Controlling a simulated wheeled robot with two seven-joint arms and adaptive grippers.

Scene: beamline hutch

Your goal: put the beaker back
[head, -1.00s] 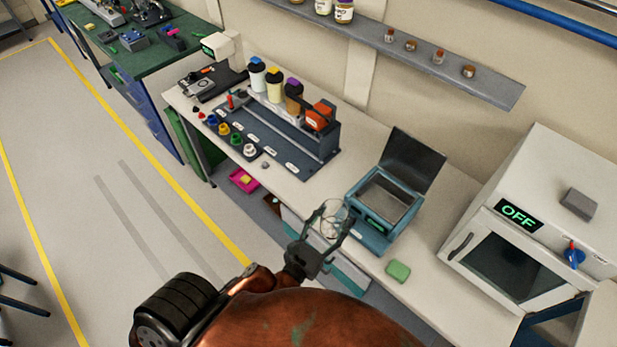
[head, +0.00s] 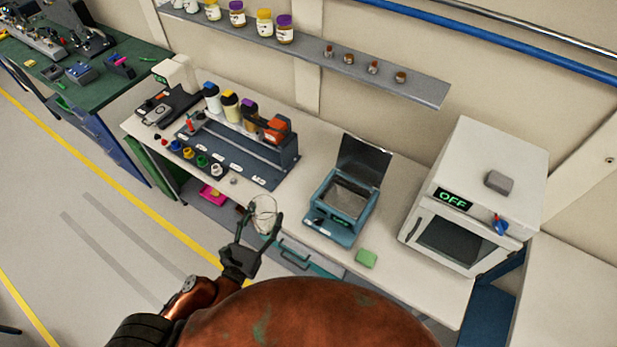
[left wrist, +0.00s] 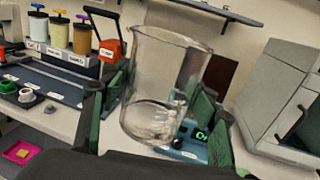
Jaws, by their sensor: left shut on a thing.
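A clear glass beaker (head: 263,213) is held in my left gripper (head: 260,225), near the front edge of the bench (head: 310,165). In the left wrist view the beaker (left wrist: 165,85) stands nearly upright between the two green-padded fingers, its spout and rim clear of them. It looks empty. My left gripper is shut on it. From the head view I cannot tell exactly how high it is above the bench edge. My right gripper is not in view.
A teal box with a raised dark lid (head: 341,200) stands right of the beaker. A green block (head: 366,258) and a white oven reading OFF (head: 470,200) are further right. A bottle rack (head: 240,150) stands left. A wall shelf (head: 420,88) holds jars.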

